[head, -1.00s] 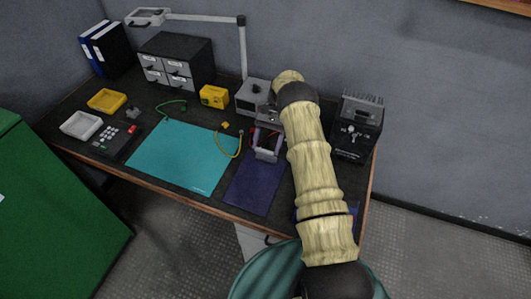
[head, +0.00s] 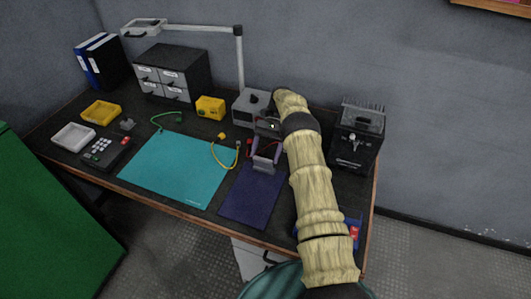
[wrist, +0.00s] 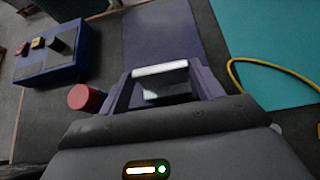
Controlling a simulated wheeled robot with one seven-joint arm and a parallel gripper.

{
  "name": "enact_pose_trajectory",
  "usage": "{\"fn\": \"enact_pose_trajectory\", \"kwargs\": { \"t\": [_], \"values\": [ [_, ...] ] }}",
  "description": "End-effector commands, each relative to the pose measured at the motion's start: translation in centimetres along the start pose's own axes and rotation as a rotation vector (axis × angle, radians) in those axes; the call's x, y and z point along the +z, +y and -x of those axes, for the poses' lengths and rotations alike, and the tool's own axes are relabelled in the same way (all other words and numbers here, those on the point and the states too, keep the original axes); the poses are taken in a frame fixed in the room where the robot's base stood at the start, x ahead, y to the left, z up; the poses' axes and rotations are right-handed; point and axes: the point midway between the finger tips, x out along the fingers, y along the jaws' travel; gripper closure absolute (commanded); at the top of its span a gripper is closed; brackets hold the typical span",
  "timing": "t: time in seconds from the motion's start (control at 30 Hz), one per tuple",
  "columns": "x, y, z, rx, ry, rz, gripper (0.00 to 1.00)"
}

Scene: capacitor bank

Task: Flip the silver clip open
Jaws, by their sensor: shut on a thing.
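My gripper (head: 265,160) is over the far part of the dark purple mat, with its two lavender fingers pointing toward the front of the bench. In the wrist view my gripper (wrist: 162,90) has a small bright silver piece between its fingers. This looks like the silver clip (wrist: 160,70), and the fingers are shut on it. Its hinge and whatever it is fixed to are hidden behind the gripper body, so I cannot tell its angle. A red cylinder (wrist: 86,97) stands just left of the fingers in the wrist view.
A blue box (wrist: 55,55) with a black lever and buttons is at the wrist view's left. A yellow cable (head: 218,157) lies by the teal mat (head: 175,170). A grey instrument (head: 250,106) stands behind my gripper, and a dark finned unit (head: 358,138) to its right.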

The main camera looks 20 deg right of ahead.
Motion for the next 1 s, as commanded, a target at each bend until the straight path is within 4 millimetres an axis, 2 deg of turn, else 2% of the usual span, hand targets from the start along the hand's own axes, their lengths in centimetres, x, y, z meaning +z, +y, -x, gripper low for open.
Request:
{"fn": "enact_pose_trajectory", "kwargs": {
  "t": [0.03, 0.13, 0.57, 0.67, 0.8, 1.0],
  "values": [
    [-0.1, 0.0, -0.1, 0.000, -0.001, -0.001, 0.31],
    [-0.1, 0.0, -0.1, 0.001, -0.001, -0.001, 0.13],
    [0.7, 0.0, 0.5, 0.000, 0.001, 0.000, 0.13],
    [1.7, 0.0, 1.2, 0.000, 0.003, 0.000, 0.13],
    [4.2, -0.1, 2.9, -0.002, 0.000, 0.003, 0.13],
    [7.0, 0.0, 4.8, -0.001, 0.000, 0.001, 0.13]
  ]
}}
